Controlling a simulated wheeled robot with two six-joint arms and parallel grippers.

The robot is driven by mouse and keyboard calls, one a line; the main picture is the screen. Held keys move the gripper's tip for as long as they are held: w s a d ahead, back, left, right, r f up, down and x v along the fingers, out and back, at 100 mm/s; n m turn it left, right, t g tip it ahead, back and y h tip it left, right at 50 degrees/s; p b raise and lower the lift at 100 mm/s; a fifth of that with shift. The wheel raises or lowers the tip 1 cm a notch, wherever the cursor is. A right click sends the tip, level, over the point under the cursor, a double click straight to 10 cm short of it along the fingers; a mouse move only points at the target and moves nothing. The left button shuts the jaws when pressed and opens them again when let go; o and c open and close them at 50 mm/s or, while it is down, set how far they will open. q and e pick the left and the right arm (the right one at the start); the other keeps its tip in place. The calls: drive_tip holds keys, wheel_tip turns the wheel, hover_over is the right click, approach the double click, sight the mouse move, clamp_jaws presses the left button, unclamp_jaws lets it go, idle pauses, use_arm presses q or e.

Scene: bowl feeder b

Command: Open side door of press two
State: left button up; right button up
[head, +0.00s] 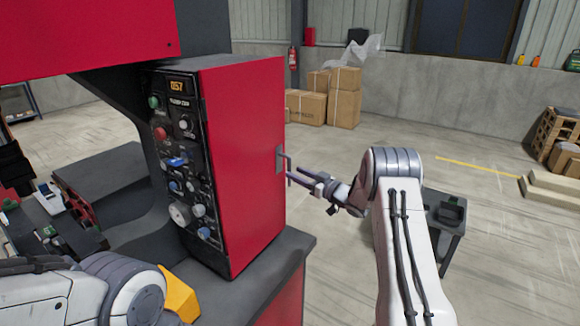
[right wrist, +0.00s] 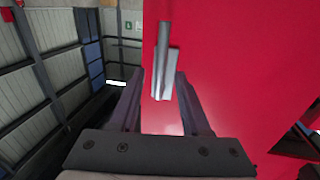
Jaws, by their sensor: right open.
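The side door of the press (head: 243,150) is a tall red panel on the right side of the black control box. It looks closed. A grey bar handle (head: 280,160) stands out from the door's right edge. My right gripper (head: 293,176) is open beside the lower part of the handle. In the right wrist view the handle (right wrist: 162,60) lines up with the gap between the open fingers (right wrist: 159,88), with the red door behind it. I cannot tell whether the fingers touch it. My left arm shows at lower left; its gripper is not visible.
The control panel (head: 183,165) with knobs and buttons faces left of the door. A dark ledge (head: 262,272) lies below the door. Cardboard boxes (head: 343,98) stand by the back wall. The floor right of the door is open.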

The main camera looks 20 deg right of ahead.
sight(290, 170)
drive_tip(key=shift+p+x, duration=0.45)
drive_tip(key=shift+x, duration=1.55)
clamp_jaws()
